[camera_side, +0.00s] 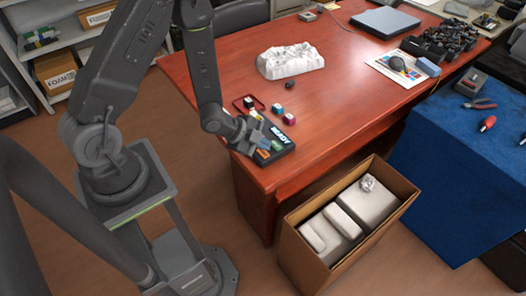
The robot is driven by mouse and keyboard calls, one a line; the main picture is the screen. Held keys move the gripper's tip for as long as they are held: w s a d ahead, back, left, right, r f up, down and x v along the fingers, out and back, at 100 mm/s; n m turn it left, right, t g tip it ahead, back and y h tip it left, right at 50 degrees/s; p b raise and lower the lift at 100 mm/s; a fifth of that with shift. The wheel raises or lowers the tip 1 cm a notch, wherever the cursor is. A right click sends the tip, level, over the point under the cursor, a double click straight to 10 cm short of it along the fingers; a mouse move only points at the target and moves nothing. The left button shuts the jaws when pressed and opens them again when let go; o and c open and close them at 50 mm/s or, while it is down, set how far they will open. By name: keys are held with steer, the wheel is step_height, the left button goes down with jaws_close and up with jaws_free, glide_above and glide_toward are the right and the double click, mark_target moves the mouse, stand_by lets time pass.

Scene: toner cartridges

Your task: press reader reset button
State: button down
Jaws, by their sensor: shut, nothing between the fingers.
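The reader (279,140) is a dark flat device with a lit display, lying near the left front edge of the red-brown desk. My gripper (262,147) is shut and empty, low over the reader's left part. It hides part of the reader's face. I cannot make out the reset button, nor tell whether the fingertips touch the reader. Small coloured blocks show on or beside the reader near my gripper, too small to tell apart.
Small cartridges (277,109) and a red-rimmed tray (240,103) sit behind the reader. A white moulded piece (290,61) lies farther back. An open cardboard box (292,233) with white foam stands in front of the desk (340,110). The desk's middle is clear.

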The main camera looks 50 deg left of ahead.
mark_target(263, 153)
steer(key=shift+f, duration=0.1)
steer(key=shift+f, duration=0.35)
steer(key=shift+f, duration=0.45)
stand_by(0.6)
steer(key=shift+r, duration=0.9)
steer(key=shift+r, duration=2.5)
